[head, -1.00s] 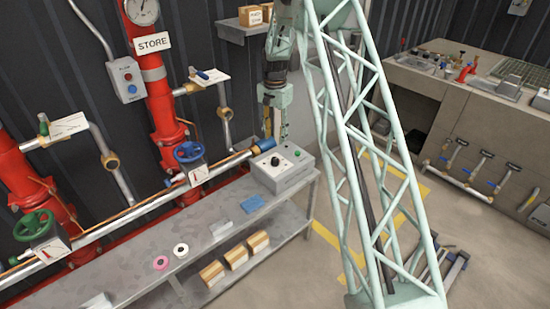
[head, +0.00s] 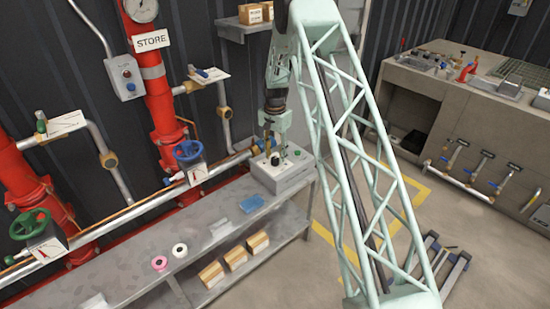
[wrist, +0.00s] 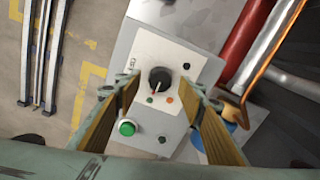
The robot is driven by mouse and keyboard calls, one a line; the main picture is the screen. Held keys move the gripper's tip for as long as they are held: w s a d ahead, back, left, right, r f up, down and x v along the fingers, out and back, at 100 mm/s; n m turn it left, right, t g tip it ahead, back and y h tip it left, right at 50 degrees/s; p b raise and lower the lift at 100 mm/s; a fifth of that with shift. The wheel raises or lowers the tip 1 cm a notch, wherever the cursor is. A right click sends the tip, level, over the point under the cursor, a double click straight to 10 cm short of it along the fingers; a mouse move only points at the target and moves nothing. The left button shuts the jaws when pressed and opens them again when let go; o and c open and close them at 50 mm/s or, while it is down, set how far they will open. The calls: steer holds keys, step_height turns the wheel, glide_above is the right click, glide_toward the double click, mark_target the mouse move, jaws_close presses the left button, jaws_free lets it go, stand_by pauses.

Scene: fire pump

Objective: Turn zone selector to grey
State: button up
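The selector is a round black knob (wrist: 159,78) on a pale plate of the grey control box (wrist: 140,40). A short red mark shows on its edge, towards the picture's bottom. Near the knob are a small green dot (wrist: 149,100), an orange dot (wrist: 169,100) and a dark dot (wrist: 190,66); I cannot make out a clearly grey one. My gripper (wrist: 160,88) is open, with its tan-padded fingers on either side of the knob; contact cannot be told. In the head view my gripper (head: 271,142) is over the control box (head: 285,182).
A green button (wrist: 127,128) sits on the same box, close to the left finger. Red and silver pipes with a blue valve wheel (head: 188,152) run behind the bench (head: 130,262).

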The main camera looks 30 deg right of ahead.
steer(key=shift+f, duration=0.4)
steer(key=shift+c, duration=0.2)
steer(key=c, duration=0.8)
steer(key=shift+c, duration=0.2)
